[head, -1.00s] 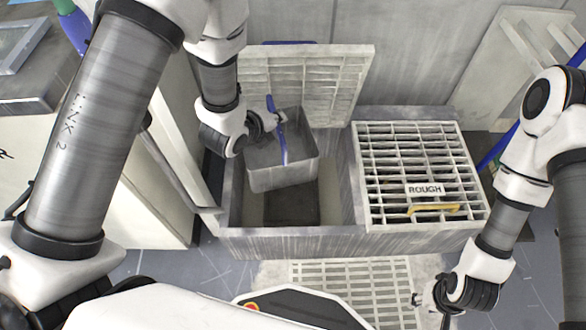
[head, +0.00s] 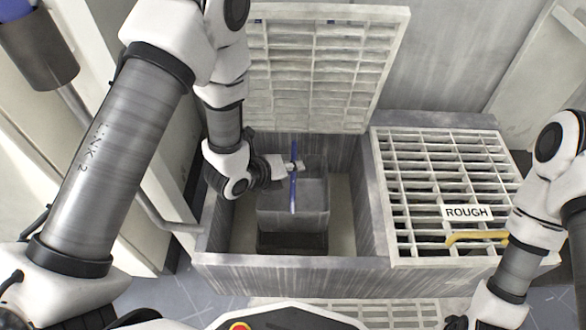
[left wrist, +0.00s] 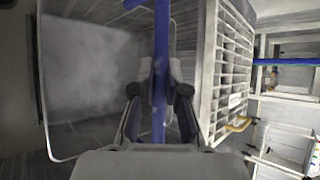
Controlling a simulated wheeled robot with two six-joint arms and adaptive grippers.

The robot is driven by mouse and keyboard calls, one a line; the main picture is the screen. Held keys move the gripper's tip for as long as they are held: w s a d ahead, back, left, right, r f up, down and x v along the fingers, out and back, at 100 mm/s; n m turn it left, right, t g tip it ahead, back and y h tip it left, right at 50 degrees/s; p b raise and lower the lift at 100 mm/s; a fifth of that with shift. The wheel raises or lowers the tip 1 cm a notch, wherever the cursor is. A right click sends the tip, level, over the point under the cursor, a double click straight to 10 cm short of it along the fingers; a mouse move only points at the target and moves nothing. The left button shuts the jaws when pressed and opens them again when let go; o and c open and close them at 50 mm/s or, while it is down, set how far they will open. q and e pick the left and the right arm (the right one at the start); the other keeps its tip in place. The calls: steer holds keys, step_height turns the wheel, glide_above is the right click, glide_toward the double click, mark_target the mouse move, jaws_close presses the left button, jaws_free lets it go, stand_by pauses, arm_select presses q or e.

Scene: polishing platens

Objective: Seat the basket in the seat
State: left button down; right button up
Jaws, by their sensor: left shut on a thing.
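The grey basket (head: 292,207) hangs upright inside the left, open tank (head: 215,232). My left gripper (head: 293,167) is shut on the basket's blue handle (head: 294,190). In the left wrist view, my left gripper's fingers (left wrist: 160,72) pinch the blue bar (left wrist: 160,115), with the basket's pale rim and grey inside (left wrist: 92,70) beyond. A dark area (head: 292,243), apparently the seat, shows at the tank bottom just below the basket. The basket hides much of it, and I cannot tell whether they touch. My right gripper (head: 457,323) is partly cut off at the bottom edge.
A raised grate lid (head: 320,75) stands behind the open tank. A closed white grate (head: 440,190) labelled ROUGH, with a yellow handle (head: 476,237), covers the right tank. The tank walls stand close around the basket. A floor grate (head: 385,313) lies in front.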

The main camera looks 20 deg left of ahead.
arm_select(q)
steer(key=shift+s+r, duration=0.1)
steer(key=shift+r, duration=0.05)
step_height(320, 180, down, 6)
steer(key=b, duration=0.4)
stand_by(1.7)
steer(key=b, duration=0.4)
glide_above(292, 206)
steer(key=shift+f, duration=3.05)
steer(key=c, duration=1.1)
jaws_free()
steer(key=v, duration=0.7)
steer(key=shift+s+a+r, duration=0.1)
steer(key=shift+s+r, duration=0.05)
steer(key=shift+r, duration=0.05)
